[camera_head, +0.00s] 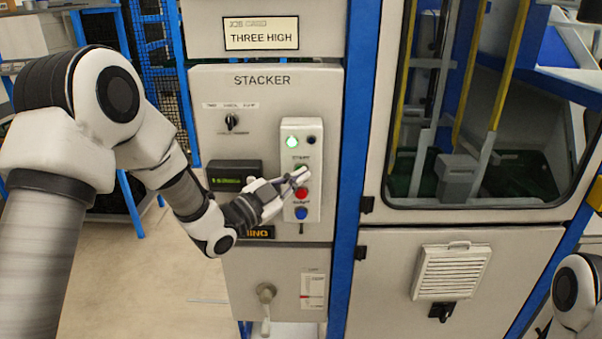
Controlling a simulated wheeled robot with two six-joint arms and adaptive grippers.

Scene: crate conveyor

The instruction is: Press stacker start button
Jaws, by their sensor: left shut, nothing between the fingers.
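The stacker panel (265,84) is a grey cabinet front marked STACKER. A raised control box (302,133) on it carries a lit green lamp (292,142), a dark lamp (311,140), a red button (301,193) and a blue button (301,213). The start button lies under the START label (301,157), mostly hidden by my fingers. My left gripper (301,174) is shut and empty, its tips at the start button. I cannot tell whether they touch it. My right arm shows only at the lower right edge; its gripper is out of view.
A card reading THREE HIGH (261,34) is above the panel. A rotary selector (231,121) and a small dark display (234,174) sit left of the control box. A lever handle (266,296) is below. A blue post (357,150) and a windowed enclosure stand to the right.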

